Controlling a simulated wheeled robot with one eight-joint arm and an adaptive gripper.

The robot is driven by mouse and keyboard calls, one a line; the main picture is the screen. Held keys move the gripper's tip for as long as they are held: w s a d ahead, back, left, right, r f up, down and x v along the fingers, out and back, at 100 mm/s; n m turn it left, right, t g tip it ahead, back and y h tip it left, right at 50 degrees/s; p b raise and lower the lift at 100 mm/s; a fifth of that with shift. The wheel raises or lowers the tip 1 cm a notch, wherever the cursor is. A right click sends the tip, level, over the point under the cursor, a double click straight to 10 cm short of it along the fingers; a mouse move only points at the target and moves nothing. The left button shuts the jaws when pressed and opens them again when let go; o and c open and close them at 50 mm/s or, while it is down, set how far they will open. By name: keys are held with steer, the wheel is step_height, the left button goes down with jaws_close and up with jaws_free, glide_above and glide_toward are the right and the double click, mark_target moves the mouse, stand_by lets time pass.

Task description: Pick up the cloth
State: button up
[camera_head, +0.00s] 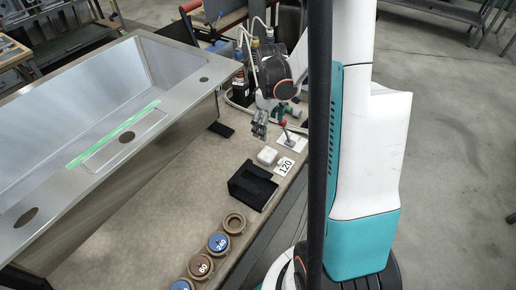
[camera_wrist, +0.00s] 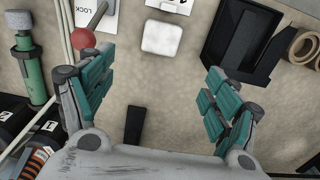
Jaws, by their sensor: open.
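A small white rounded square (camera_head: 267,155), which looks like the folded cloth, lies on the beige counter between my gripper and a black tray. In the wrist view the white square (camera_wrist: 163,38) lies flat near the top, beyond my fingertips. My gripper (camera_head: 260,130) is above the counter just behind the white square. Nothing touches the white square.
A black tray (camera_head: 252,187) and a 120 card (camera_head: 286,167) lie close by. A red-knobbed lever (camera_wrist: 83,37) stands beside the left finger. A small black block (camera_wrist: 134,125) lies below the gripper. Numbered round pieces (camera_head: 218,243) line the front. A steel sink (camera_head: 75,115) is left.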

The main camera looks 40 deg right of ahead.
steer(key=b, duration=0.3)
glide_above(268, 153)
step_height(268, 153, down, 9)
steer(key=shift+r, duration=0.1)
steer(key=shift+a+f+b, duration=0.15)
steer(key=shift+f+b, duration=1.15)
steer(key=shift+f, duration=1.35)
steer(key=shift+c, duration=0.6)
steer(key=c, duration=0.9)
